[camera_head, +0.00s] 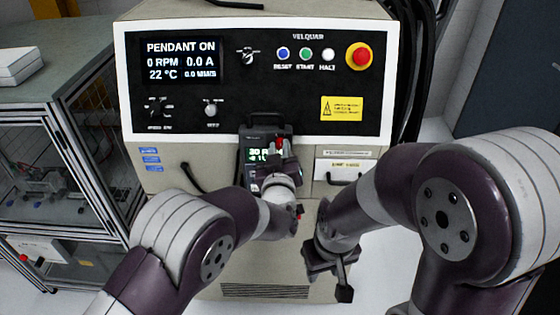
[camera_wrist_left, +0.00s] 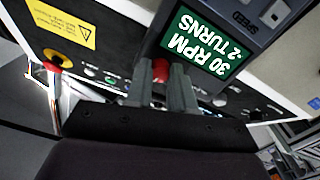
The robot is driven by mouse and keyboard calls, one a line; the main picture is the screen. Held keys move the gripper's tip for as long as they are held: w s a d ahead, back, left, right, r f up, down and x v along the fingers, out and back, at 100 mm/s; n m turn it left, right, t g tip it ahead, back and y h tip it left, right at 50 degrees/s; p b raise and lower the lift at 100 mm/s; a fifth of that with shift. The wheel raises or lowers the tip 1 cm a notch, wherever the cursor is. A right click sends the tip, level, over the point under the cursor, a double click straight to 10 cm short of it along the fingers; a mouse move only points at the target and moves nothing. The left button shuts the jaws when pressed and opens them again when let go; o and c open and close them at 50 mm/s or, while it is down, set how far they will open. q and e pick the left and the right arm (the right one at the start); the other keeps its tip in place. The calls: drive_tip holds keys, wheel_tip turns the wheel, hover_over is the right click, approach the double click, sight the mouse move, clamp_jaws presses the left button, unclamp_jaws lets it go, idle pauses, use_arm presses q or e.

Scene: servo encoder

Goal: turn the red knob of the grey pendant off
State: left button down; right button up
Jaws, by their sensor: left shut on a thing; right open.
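The grey pendant (camera_head: 256,134) hangs on the front of the cabinet, below its black panel. Its green screen shows in the left wrist view (camera_wrist_left: 202,46) and reads 30 RPM, -2 TURNS. The red knob (camera_wrist_left: 160,68) sits beside that screen. My left gripper (camera_wrist_left: 161,82) is shut on the knob, one finger on each side; in the head view the gripper largely hides it. My right gripper (camera_head: 333,270) is open and empty, low in front of the cabinet and apart from the pendant.
The cabinet panel has a display (camera_head: 182,61) reading PENDANT ON, 0 RPM, and a red emergency button (camera_head: 359,56) on a yellow ring. A yellow label (camera_head: 341,108) is below. A glass-sided bench (camera_head: 50,85) stands left. Black cables hang at right.

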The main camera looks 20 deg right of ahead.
use_arm(q)
drive_tip(key=shift+n+b, duration=4.4)
drive_tip(key=shift+b, duration=1.3)
drive_tip(key=c, duration=1)
unclamp_jaws()
drive_tip(key=shift+o, duration=0.2)
